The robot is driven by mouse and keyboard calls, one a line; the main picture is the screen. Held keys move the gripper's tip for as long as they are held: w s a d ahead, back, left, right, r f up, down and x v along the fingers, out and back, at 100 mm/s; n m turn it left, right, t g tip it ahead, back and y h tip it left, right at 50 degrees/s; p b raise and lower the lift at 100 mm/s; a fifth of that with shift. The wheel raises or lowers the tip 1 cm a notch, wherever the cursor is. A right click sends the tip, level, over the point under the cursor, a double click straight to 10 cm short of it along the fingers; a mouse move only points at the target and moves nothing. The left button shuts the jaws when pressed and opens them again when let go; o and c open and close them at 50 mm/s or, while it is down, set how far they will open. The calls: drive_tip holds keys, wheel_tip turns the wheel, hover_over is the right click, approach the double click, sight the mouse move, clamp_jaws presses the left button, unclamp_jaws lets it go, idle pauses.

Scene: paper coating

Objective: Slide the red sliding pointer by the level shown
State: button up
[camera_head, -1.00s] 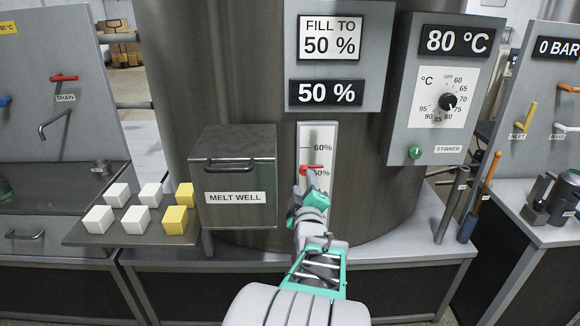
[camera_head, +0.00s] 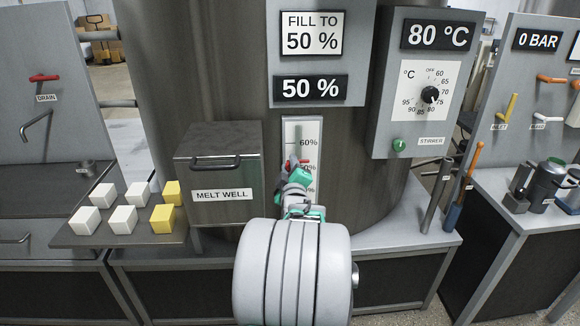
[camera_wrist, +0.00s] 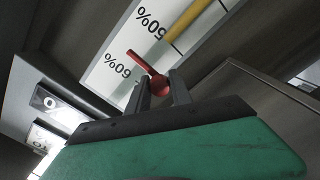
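My gripper (camera_head: 296,170) is at the pointer, and my arm covers the lower scale. In the wrist view, the fingers (camera_wrist: 159,76) stand apart on either side of the pointer's round red knob (camera_wrist: 158,86). A small gap seems to show, but contact is hard to judge. A yellow strip (camera_wrist: 190,37) shows in the scale's slot.
The melt well box (camera_head: 217,168) stands left of the scale, with white and yellow cubes on a shelf (camera_head: 70,237). A temperature panel (camera_head: 382,125) with a dial and green stirrer button is at right. Upright tools (camera_head: 436,199) stand on the ledge at right.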

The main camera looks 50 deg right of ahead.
clamp_jaws()
idle(0.9)
